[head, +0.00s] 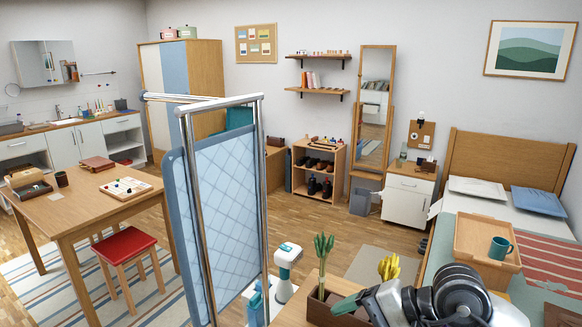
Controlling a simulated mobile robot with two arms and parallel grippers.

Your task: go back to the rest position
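Grey and black rounded parts (455,292) at the bottom right look like links of my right arm. They lie in front of a wooden surface with a brown box. My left arm and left gripper are not in the picture.
A blue folding screen (215,205) with metal rails stands close in front. A brown box (320,308) with green and yellow upright items is near the bottom. A wooden tray (470,237) with a teal mug (500,248) is on the right. Wood floor shows between furniture.

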